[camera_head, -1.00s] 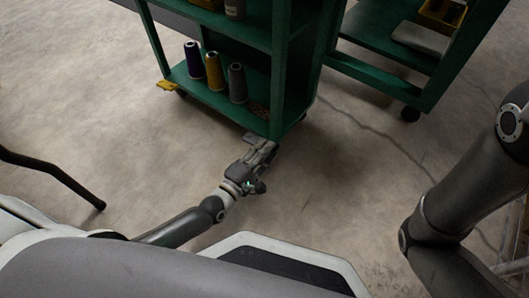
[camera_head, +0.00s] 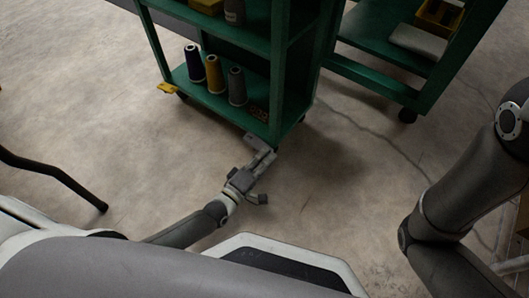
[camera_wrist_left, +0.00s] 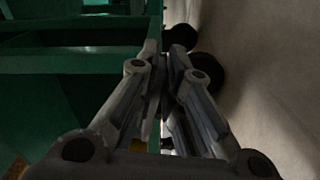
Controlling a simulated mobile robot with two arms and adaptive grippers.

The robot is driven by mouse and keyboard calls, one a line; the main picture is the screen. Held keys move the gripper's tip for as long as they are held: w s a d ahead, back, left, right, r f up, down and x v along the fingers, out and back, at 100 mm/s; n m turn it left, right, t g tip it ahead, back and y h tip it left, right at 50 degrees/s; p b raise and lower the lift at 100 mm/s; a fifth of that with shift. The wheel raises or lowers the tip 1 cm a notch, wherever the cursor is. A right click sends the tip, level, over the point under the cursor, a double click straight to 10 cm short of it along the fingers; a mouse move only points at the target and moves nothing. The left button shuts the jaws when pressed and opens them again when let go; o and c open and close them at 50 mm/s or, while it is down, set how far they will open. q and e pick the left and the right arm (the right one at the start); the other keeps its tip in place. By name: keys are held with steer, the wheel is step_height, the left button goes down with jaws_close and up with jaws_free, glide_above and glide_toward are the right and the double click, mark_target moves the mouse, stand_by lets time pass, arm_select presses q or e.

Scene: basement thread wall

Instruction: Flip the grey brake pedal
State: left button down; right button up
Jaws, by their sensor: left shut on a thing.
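The grey brake pedal (camera_head: 256,143) is a small flat grey plate low at the near corner of the green cart (camera_head: 232,117), by its caster. My left gripper (camera_head: 265,157) reaches it from below in the head view and is shut on it. In the left wrist view the fingers (camera_wrist_left: 166,55) are close together beside the cart's green frame; the pedal is mostly hidden between them. My right arm shows at the right, but its gripper is out of view.
A yellow pedal (camera_head: 167,88) sits at the cart's far left corner. Purple, yellow and grey thread cones (camera_head: 214,74) stand on the lower shelf. A second green cart (camera_head: 378,78) stands at the back right. The concrete floor in front is mostly clear.

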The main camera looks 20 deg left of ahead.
arm_select(q)
steer(key=shift+f+m, duration=0.15)
steer(key=shift+m, duration=0.15)
steer(key=c, duration=1.6)
jaws_free()
steer(key=shift+o, duration=0.2)
steer(key=shift+s, duration=0.1)
steer(key=v, duration=1.1)
steer(key=shift+s+a, duration=0.15)
steer(key=shift+s, duration=0.25)
